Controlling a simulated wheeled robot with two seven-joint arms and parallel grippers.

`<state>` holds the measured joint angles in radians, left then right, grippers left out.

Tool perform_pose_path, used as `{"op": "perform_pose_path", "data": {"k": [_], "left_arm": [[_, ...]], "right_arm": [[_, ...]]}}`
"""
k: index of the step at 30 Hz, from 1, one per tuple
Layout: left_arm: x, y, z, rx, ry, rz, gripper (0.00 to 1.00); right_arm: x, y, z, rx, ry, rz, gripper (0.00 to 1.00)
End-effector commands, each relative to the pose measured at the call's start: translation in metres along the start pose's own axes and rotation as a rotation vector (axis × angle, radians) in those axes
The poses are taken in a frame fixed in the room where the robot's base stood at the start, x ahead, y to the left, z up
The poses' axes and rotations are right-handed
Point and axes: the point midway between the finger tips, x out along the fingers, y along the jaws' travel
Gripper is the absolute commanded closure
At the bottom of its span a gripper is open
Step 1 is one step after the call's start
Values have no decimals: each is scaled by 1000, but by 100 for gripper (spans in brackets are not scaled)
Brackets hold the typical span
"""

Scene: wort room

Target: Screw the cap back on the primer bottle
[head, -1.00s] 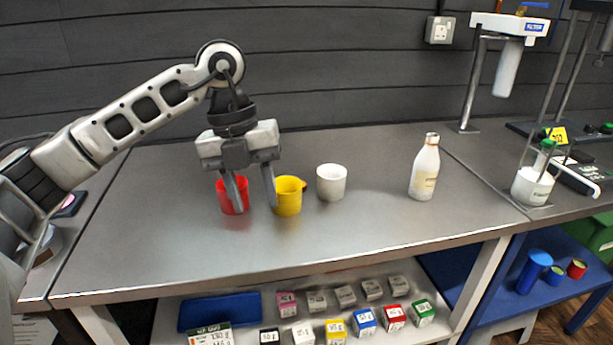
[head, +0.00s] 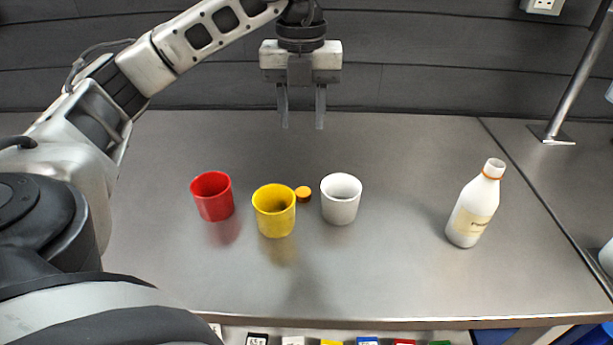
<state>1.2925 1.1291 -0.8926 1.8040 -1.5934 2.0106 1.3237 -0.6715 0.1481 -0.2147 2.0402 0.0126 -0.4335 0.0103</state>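The primer bottle (head: 472,208) is white with a pale yellow label and stands upright on the right part of the steel bench. Its neck has an orange ring and a white top; I cannot make out the opening clearly. A small orange cap (head: 303,193) lies on the bench between the yellow cup and the white cup, slightly behind them. My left gripper (head: 302,126) is above the bench, behind and above the cap, pointing down. Its two fingers are apart with nothing between them. My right gripper is not in view.
A red cup (head: 212,196), a yellow cup (head: 273,222) and a white cup (head: 341,210) stand in a row, close around the cap. The steel bench (head: 400,270) is clear between the white cup and the bottle. A metal stand (head: 555,133) is at the back right.

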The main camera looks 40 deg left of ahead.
Motion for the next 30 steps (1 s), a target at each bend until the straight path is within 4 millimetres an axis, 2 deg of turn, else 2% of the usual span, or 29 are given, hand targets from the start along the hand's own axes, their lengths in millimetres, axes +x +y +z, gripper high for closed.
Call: {"op": "perform_pose_path", "data": {"k": [6,9,11,16,21,30], "left_arm": [[40,0,-1,3,5,3,60],[62,0,-1,3,6,4,60],[70,1,-1,1,5,5,60],[97,0,0,1,3,3,60],[107,0,0,2,1,0,60],[108,0,0,1,1,1,60]], "right_arm": [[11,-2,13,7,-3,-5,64],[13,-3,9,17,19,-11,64],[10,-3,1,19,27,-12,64],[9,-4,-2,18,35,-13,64],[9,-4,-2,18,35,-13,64],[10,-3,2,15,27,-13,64]]}}
